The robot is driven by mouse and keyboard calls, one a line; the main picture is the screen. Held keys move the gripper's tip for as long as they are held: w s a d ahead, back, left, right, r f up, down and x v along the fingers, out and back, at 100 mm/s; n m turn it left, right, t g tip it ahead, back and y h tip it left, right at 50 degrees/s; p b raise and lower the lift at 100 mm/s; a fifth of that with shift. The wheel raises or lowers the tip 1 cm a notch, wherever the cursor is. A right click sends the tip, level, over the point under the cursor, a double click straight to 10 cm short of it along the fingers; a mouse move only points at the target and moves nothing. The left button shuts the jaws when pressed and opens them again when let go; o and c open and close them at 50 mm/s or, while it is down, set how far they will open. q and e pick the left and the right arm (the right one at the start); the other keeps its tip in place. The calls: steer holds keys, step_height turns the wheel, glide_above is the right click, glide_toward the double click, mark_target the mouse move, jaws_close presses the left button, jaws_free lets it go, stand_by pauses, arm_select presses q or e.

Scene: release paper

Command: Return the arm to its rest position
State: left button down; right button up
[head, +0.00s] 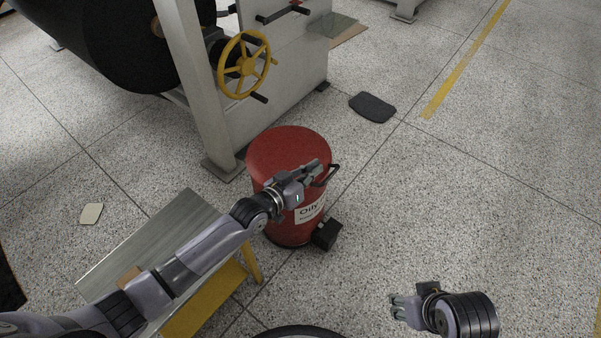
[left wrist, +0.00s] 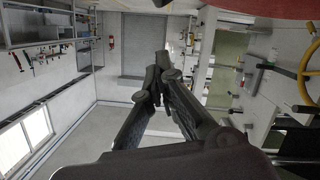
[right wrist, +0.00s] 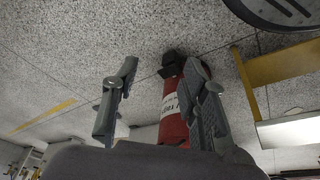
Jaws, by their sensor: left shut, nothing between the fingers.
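My left arm reaches in from the left in the head view. Its gripper (head: 322,177) is in front of the upper side of a red bin (head: 285,150); I cannot tell if it touches the bin. In the left wrist view the left fingers (left wrist: 154,82) meet at the tips with nothing between them. My right gripper (head: 398,308) is over bare floor at the lower right. In the right wrist view its fingers (right wrist: 160,78) are spread apart and empty, and the red bin (right wrist: 174,128) shows beyond them.
A machine with a yellow handwheel (head: 244,64) and a black roll (head: 105,40) stands behind the bin. A metal-topped table with yellow legs (head: 180,215) lies under my left arm. A dark mat (head: 372,107) is on the floor. The floor at right is clear.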

arm_select(q)
steer(key=shift+p+v, duration=0.4)
steer(key=shift+v, duration=2.15)
arm_select(e)
steer(key=shift+x, duration=2.6)
